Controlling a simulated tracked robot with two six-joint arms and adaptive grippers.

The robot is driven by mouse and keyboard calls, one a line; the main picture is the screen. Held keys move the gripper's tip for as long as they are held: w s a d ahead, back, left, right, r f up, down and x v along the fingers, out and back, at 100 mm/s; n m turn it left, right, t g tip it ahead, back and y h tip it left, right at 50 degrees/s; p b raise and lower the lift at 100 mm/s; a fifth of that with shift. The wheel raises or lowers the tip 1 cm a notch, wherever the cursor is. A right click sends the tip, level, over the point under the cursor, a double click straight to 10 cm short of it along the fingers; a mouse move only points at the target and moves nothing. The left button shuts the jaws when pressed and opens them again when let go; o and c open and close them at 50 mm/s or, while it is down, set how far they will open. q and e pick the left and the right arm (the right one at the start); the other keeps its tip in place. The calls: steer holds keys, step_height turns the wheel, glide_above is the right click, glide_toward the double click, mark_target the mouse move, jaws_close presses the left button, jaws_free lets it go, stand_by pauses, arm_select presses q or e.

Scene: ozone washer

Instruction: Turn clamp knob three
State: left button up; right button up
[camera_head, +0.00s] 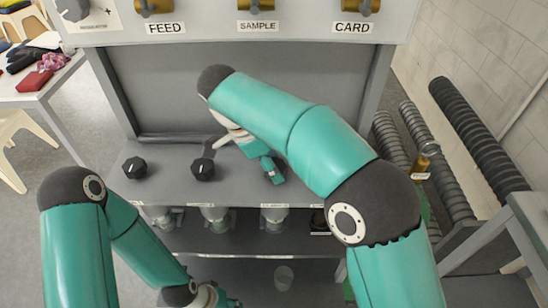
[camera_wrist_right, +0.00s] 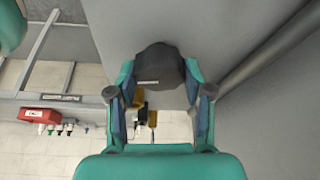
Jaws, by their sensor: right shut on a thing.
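Two black clamp knobs show on the grey shelf in the head view, the left one (camera_head: 134,168) and the middle one (camera_head: 203,169). My right gripper (camera_head: 272,170) is at the shelf to the right of them, pointing down. In the right wrist view its fingers are on either side of a dark knob (camera_wrist_right: 160,66) and shut on it. That knob, taken as clamp knob three, is hidden by my right gripper in the head view. My left gripper (camera_head: 217,297) is low at the bottom edge, away from the knobs, and its fingers are not clear.
Above, a panel carries brass valves over the FEED (camera_head: 166,28), SAMPLE and CARD labels. Several metal fittings (camera_head: 274,217) hang below the shelf. A clear cup (camera_head: 284,278) stands lower down. Black ribbed hoses (camera_head: 480,135) are at the right.

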steer(key=shift+w+r+m+g+p, duration=0.15)
steer(key=shift+m+g+p, duration=0.4)
steer(key=shift+m, duration=0.55)
steer(key=o, duration=1.2)
steer(key=shift+c, duration=0.2)
